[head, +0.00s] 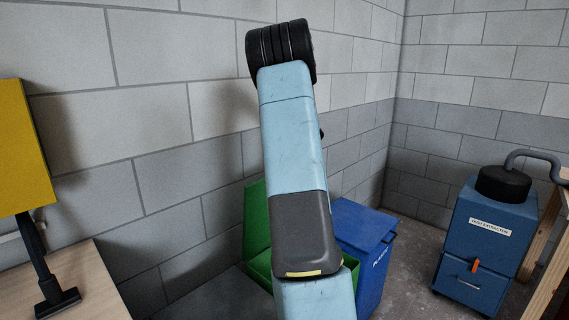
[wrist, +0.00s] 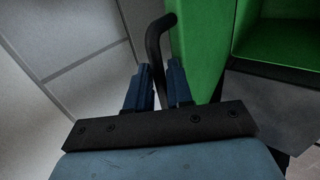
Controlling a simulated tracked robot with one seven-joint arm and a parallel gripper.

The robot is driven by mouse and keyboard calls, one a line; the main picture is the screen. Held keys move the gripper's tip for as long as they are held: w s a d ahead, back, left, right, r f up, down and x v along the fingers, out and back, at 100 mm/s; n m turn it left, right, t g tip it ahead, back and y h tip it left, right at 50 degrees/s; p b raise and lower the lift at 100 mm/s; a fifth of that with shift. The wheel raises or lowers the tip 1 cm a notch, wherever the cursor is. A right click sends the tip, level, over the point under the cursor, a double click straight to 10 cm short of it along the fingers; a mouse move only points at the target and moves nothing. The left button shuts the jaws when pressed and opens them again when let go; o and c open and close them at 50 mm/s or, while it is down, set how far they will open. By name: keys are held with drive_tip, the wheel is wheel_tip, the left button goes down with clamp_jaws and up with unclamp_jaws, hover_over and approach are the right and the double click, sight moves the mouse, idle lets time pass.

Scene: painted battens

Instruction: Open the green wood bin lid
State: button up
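The green wood bin (head: 260,266) stands by the wall, partly hidden behind my arm in the head view. Its green lid (head: 256,218) is raised and stands steeply above the rim, and the bin looks open. In the wrist view the lid (wrist: 196,45) is a green panel beside my fingers, with a green hollow to its right. A black bar handle (wrist: 153,42) runs down between the two blue fingers of my gripper (wrist: 159,66), which look closed around it. My gripper is hidden in the head view.
A blue bin (head: 368,243) stands just right of the green bin. A blue extractor unit (head: 490,240) with a black top and hose is further right, beside a wooden frame (head: 548,255). A wooden tabletop (head: 95,295) and yellow panel (head: 22,150) are at left.

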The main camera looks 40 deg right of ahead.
drive_tip(key=shift+s+a+f, duration=0.1)
drive_tip(key=shift+a+f, duration=0.05)
drive_tip(key=shift+f, duration=0.1)
drive_tip(key=v, duration=1.4)
